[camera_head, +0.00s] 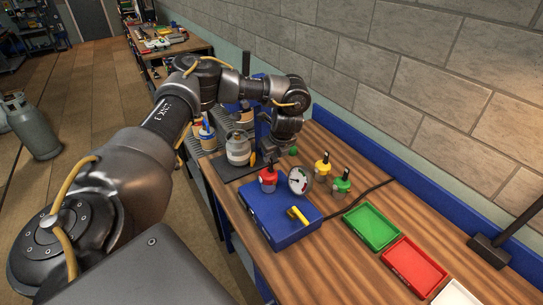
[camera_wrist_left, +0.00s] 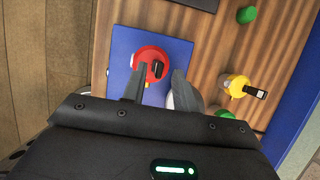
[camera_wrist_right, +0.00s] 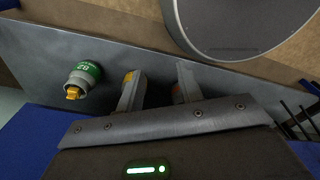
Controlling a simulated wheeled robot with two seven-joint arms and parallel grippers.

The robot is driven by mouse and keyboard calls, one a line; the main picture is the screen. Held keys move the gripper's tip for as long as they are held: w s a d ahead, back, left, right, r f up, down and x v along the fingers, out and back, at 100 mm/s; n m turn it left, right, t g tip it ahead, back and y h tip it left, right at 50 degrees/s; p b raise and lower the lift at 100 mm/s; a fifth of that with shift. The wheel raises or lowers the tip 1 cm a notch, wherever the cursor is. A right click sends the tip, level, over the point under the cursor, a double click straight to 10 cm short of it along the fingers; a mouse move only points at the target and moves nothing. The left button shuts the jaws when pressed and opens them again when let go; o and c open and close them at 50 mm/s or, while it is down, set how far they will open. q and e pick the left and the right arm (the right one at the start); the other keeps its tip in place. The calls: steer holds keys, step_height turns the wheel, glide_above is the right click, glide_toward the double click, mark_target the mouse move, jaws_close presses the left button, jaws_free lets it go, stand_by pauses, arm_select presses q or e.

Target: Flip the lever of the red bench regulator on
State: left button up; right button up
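The red bench regulator (camera_head: 268,180) stands on the corner of a blue box (camera_head: 290,228) on the wooden bench.
A round gauge (camera_head: 299,180) is close beside the red regulator. Yellow (camera_head: 322,166) and green (camera_head: 341,183) regulators stand behind. Green (camera_head: 371,227) and red (camera_head: 413,266) trays lie to the right. A green-labelled fitting (camera_wrist_right: 84,74) is near my right gripper.

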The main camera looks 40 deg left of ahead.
arm_select(q)
steer(key=shift+x, duration=0.75)
jaws_close()
